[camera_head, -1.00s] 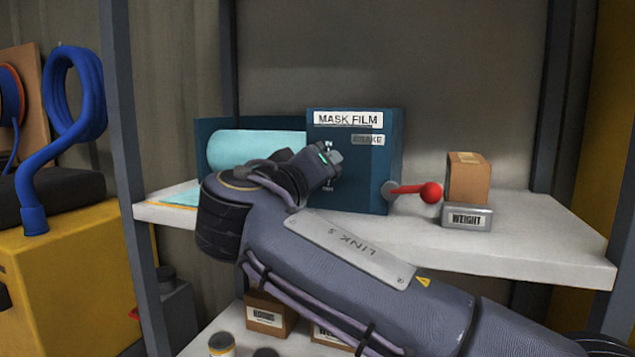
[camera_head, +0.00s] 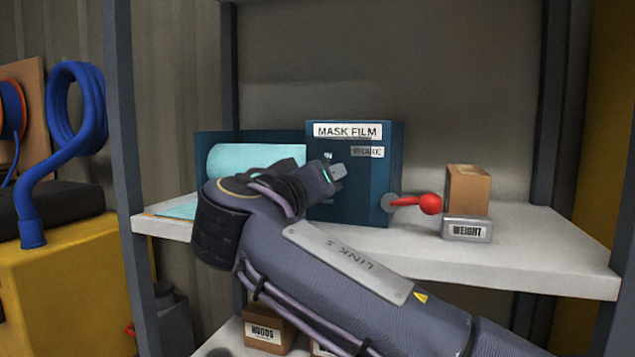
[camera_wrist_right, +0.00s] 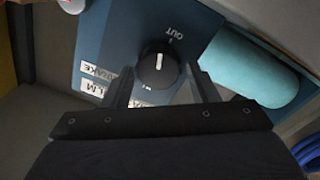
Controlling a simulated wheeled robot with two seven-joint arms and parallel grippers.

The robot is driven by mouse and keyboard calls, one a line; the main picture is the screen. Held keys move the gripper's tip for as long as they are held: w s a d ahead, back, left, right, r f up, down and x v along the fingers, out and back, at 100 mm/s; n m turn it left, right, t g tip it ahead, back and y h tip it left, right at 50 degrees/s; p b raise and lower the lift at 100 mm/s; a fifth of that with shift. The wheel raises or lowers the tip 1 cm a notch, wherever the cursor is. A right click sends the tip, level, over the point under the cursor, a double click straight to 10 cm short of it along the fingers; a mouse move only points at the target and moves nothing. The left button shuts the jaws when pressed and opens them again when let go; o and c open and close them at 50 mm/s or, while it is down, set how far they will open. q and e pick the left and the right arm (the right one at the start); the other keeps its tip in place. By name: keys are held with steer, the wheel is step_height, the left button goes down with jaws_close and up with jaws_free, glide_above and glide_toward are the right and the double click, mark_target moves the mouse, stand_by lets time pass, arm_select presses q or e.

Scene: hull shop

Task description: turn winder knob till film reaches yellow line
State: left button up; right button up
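The blue film box (camera_head: 350,205), labelled MASK FILM, stands on the shelf with a pale cyan roll (camera_head: 250,155) at its left. Film (camera_head: 178,209) lies flat at the shelf's left end; a thin yellow-orange strip (camera_head: 149,213) shows near its edge, too small to judge the gap. The black winder knob (camera_wrist_right: 158,72) with a white pointer shows in the right wrist view, between OUT and IN marks. My right gripper (camera_head: 340,172) is at the box front and hides the knob in the head view. Its fingers (camera_wrist_right: 160,85) are apart either side of the knob, with gaps visible. My left gripper is out of view.
A red-balled brake lever (camera_head: 428,203) sticks out right of the box. Beside it a cardboard box (camera_head: 467,188) rests on a grey weight block (camera_head: 467,229). Shelf posts (camera_head: 125,130) stand either side. The shelf front (camera_head: 480,262) is clear.

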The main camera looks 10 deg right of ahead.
steer(key=shift+o, duration=0.8)
steer(key=p+v, duration=0.1)
steer(key=v, duration=0.6)
steer(key=shift+s+a, duration=0.25)
steer(key=shift+s, duration=0.05)
